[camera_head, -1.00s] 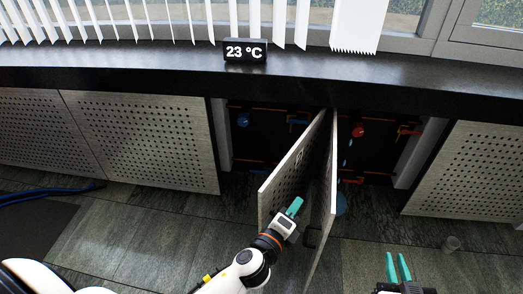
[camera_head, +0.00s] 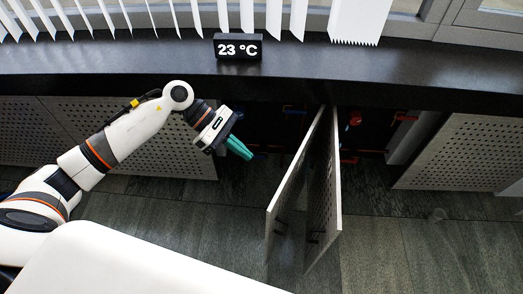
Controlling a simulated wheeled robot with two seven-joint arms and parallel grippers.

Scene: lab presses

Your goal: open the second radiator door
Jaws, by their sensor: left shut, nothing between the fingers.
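Two perforated radiator doors stand swung out from the cabinet under the black sill. The left door (camera_head: 290,195) and the right door (camera_head: 326,190) are close together, both projecting toward me, with the dark opening visible on either side. My left gripper (camera_head: 240,148) has teal fingers and is shut and empty. It is in front of the left part of the opening, left of the left door and apart from it. My left arm reaches in from the left and hides part of the closed panels. My right gripper is not in view.
The black sill (camera_head: 150,60) with the "23 °C" display (camera_head: 237,46) runs above the cabinet. A red valve (camera_head: 355,118) and pipes show inside the opening. A closed perforated panel (camera_head: 465,152) stands at the right.

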